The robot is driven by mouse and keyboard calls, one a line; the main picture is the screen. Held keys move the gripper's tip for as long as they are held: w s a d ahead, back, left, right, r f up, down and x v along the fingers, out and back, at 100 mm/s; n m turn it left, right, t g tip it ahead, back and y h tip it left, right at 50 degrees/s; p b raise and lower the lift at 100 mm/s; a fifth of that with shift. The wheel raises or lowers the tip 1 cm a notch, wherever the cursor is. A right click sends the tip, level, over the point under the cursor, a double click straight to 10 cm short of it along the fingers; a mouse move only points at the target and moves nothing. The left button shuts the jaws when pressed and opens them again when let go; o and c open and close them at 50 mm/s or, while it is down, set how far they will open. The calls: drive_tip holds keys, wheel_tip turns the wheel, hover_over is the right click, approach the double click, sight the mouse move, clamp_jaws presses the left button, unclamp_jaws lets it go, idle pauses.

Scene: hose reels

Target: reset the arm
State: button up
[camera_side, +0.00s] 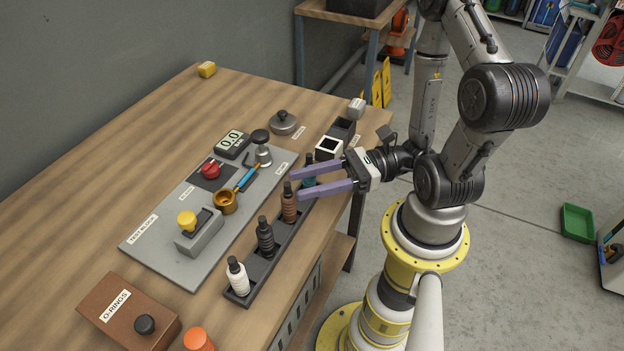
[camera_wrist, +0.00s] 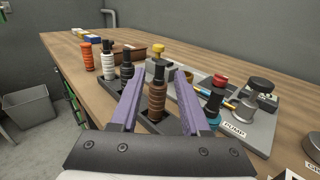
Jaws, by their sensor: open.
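My gripper (camera_side: 295,181) has two purple fingers and is open. In the side view it reaches left from my arm, over the right end of the bottle rack. In the wrist view my gripper (camera_wrist: 155,98) points at a brown bottle (camera_wrist: 157,95), which appears between the fingers; I see no contact. The brown bottle (camera_side: 289,204) stands upright in the dark rack (camera_side: 278,256). Beside it are a black bottle (camera_side: 265,237), a white bottle (camera_side: 237,277) and a teal bottle (camera_side: 308,172), partly hidden by the fingers.
A grey test block board (camera_side: 165,252) carries a yellow knob (camera_side: 187,220), a red knob (camera_side: 211,170) and a brass cup (camera_side: 226,202). A brown O-rings box (camera_side: 118,303) and an orange bottle (camera_side: 199,340) stand at the front. The table's far left is mostly clear.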

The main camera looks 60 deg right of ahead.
drive_tip(key=shift+s+d, duration=0.15)
drive_tip(key=shift+s, duration=0.05)
idle(0.4)
drive_tip(key=s+n+g+h, duration=0.5)
drive_tip(key=s+n+g, duration=0.4)
drive_tip(key=n+g, duration=0.7)
drive_tip(key=w+d+r+n+t+h, duration=0.4)
drive_tip(key=d+r+n+t+h, duration=0.3)
drive_tip(key=r+n, duration=0.4)
drive_tip(key=shift+t+h, duration=0.4)
drive_tip(key=shift+t, duration=0.5)
drive_tip(key=shift+r, duration=0.1)
